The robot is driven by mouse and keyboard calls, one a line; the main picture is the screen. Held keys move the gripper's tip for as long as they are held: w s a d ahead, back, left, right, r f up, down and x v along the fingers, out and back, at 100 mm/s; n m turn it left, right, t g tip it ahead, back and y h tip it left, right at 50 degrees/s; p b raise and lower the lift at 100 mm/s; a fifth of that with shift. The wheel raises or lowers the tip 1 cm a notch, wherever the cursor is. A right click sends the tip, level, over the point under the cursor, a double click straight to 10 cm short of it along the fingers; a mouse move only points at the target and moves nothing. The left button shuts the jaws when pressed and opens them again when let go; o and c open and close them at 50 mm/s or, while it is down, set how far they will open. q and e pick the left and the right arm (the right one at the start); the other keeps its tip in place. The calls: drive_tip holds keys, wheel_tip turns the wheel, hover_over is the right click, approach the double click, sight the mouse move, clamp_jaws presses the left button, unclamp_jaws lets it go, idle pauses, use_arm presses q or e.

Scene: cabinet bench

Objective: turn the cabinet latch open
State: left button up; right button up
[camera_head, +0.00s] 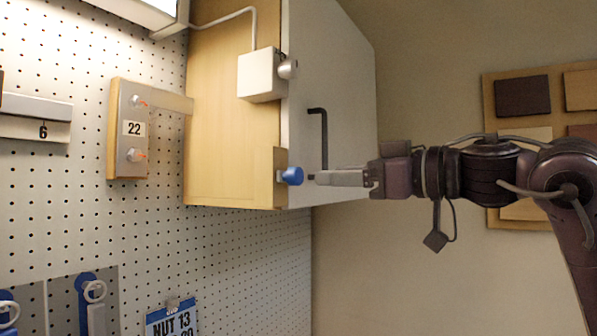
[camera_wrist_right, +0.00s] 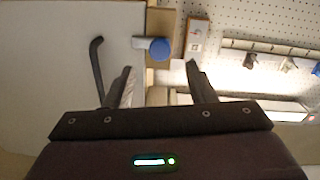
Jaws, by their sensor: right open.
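The cabinet (camera_head: 232,120) is a wooden wall box with a pale grey door (camera_head: 345,90) on its right side. The latch has a blue round knob (camera_head: 292,176) on a wooden block at the cabinet's lower front corner. In the right wrist view the blue knob (camera_wrist_right: 159,49) lies ahead of the fingers, between their lines. My right gripper (camera_head: 314,178) points left at the knob, just right of it and seemingly apart. In the wrist view its two fingers (camera_wrist_right: 161,72) are spread with nothing between them. My left gripper is not in view.
A black bar handle (camera_head: 323,135) stands on the door above my right gripper; it also shows left of the fingers in the wrist view (camera_wrist_right: 97,68). A white box (camera_head: 259,75) sits higher on the cabinet.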

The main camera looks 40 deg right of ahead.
sight(300, 176)
drive_tip(key=p+x, duration=0.1)
drive_tip(key=x, duration=0.3)
drive_tip(key=shift+w+a+r+p, duration=0.1)
drive_tip(key=shift+w+p, duration=0.25)
drive_tip(key=shift+x, duration=0.8)
drive_tip(key=c, duration=1)
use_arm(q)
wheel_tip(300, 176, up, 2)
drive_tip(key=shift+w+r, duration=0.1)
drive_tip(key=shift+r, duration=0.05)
use_arm(e)
drive_tip(key=shift+o, duration=0.2)
